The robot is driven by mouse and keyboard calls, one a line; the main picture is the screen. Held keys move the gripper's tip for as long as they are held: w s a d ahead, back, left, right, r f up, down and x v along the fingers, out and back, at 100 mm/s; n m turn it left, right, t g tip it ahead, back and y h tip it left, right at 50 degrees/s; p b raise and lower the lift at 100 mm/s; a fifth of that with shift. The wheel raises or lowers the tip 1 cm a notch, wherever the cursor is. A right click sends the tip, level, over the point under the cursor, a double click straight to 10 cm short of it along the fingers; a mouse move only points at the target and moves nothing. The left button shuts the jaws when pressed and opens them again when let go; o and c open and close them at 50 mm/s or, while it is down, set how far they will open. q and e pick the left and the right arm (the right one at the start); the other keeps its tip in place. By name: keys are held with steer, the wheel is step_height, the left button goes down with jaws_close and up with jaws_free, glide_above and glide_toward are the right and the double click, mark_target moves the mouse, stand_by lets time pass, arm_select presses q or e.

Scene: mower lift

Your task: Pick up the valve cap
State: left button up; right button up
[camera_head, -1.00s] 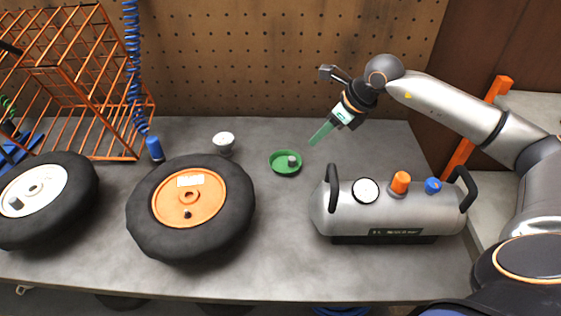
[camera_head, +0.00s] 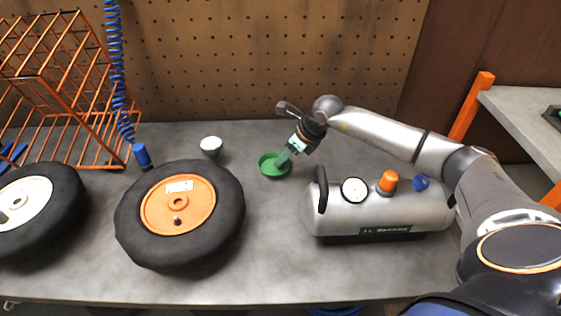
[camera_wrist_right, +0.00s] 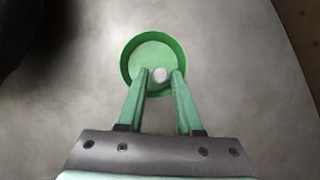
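The valve cap (camera_wrist_right: 160,74) shows as a small pale grey round piece inside a shallow green dish (camera_head: 264,168) on the workbench. In the wrist view the dish (camera_wrist_right: 128,62) lies straight below the fingers. My right gripper (camera_wrist_right: 160,76) is open, with its two green fingers over the dish and their tips on either side of the cap. Whether they touch it, I cannot tell. In the head view my right gripper (camera_head: 284,157) reaches down into the dish from the upper right and hides the cap. My left gripper is not in view.
An orange wire cage (camera_head: 100,110) and a pegboard (camera_head: 250,60) are behind.

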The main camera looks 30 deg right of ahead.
steer(key=shift+w+a+f, duration=0.1)
steer(key=shift+w+f, duration=0.1)
steer(key=shift+f, duration=0.3)
jaws_close()
steer(key=shift+r, duration=0.15)
